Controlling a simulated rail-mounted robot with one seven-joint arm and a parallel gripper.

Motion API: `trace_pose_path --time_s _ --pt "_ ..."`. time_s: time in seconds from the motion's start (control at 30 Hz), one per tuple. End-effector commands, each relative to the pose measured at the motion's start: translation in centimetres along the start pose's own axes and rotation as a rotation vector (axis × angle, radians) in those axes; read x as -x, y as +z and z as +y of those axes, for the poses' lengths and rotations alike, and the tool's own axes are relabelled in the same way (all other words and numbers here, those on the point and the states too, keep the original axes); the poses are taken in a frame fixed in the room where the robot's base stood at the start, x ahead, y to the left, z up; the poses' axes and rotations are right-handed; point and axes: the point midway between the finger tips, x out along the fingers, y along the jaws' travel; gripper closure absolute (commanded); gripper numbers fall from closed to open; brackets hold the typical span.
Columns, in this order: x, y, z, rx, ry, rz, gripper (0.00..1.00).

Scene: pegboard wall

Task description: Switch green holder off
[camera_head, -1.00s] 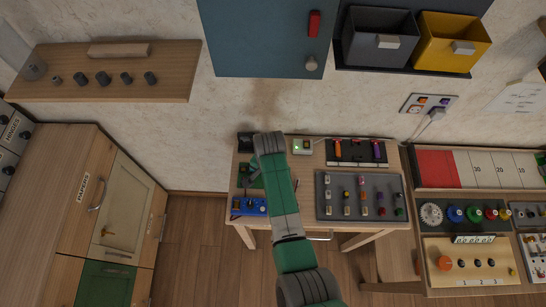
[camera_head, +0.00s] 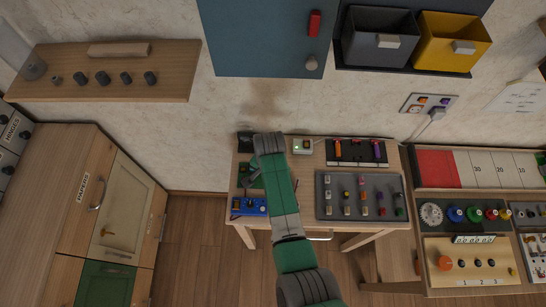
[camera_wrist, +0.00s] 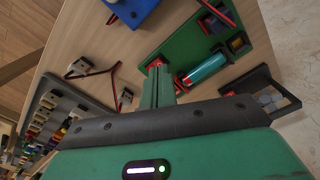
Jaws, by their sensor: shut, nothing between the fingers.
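The green holder (camera_wrist: 203,48) is a flat green board in the wrist view, carrying a teal cylinder (camera_wrist: 206,69), dark slots and red leads. In the head view the green holder (camera_head: 250,180) shows at the left of the small table, partly hidden by my arm. My gripper (camera_wrist: 160,70) is shut and empty, its green fingers pointing at the near edge of the board. A small red part (camera_wrist: 154,63) shows right at the fingertips; I cannot tell if they touch it. The switch's position is not clear.
A blue block (camera_wrist: 131,10) lies beside the board; it also shows in the head view (camera_head: 249,206). A black open tray (camera_wrist: 268,97) is on the other side. Loose leads with clips (camera_wrist: 85,66) lie on the wooden table. A grey tray (camera_head: 361,196) of small parts stands at right.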

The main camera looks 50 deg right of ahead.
Motion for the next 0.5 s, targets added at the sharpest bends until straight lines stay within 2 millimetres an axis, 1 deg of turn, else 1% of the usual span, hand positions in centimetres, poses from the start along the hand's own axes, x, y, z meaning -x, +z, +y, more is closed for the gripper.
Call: trace_pose_path --time_s 0.5 --pt "-0.86 -0.01 -0.01 0.000 0.000 0.000 1.00"
